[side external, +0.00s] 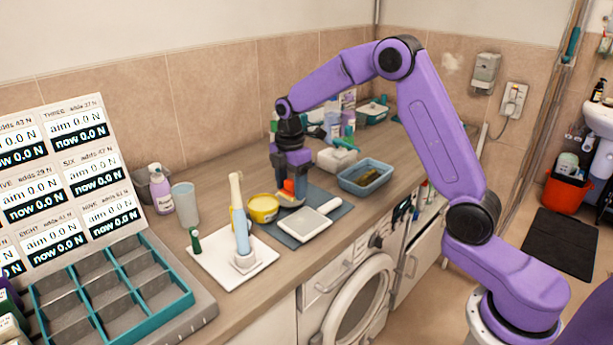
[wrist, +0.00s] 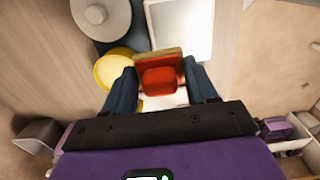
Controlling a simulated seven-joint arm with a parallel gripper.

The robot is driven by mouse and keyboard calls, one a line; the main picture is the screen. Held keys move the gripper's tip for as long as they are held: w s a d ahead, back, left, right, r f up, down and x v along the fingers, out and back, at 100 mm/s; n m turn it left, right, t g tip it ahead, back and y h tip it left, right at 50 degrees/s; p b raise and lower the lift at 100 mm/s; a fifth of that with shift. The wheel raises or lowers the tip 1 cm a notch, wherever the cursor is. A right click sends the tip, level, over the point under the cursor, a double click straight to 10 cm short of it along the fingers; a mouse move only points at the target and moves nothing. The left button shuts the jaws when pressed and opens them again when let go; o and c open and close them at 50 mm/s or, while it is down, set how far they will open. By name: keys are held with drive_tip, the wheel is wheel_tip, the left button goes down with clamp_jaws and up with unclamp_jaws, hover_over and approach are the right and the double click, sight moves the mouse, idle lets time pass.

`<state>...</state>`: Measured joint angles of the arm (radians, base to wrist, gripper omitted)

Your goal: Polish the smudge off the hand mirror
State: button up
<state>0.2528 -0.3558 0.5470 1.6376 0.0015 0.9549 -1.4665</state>
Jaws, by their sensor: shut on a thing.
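My gripper (wrist: 162,88) is shut on a polishing block with a red-orange grip (wrist: 160,78) and a tan base; the red grip also shows in the side external view (side external: 288,187). The hand mirror (side external: 302,224) lies flat, its pale square face up, on a dark blue-grey mat (side external: 334,209). The mirror also shows in the wrist view (wrist: 182,28), just beyond and right of the block. The block is low, between the mirror and a yellow tin (side external: 263,208); I cannot tell whether it touches anything beneath. I cannot make out a smudge on the mirror.
A cup (side external: 185,204) and bottle (side external: 160,188) stand behind. A blue tub (side external: 352,180) sits right. The counter's front edge is close to the mirror.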

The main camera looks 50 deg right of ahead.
sight(292, 217)
drive_tip(key=shift+f, duration=2.8)
drive_tip(key=shift+f, duration=0.65)
drive_tip(key=shift+s+r, duration=0.1)
drive_tip(key=shift+s, duration=1.95)
drive_tip(key=shift+w, duration=0.1)
drive_tip(key=shift+w, duration=2)
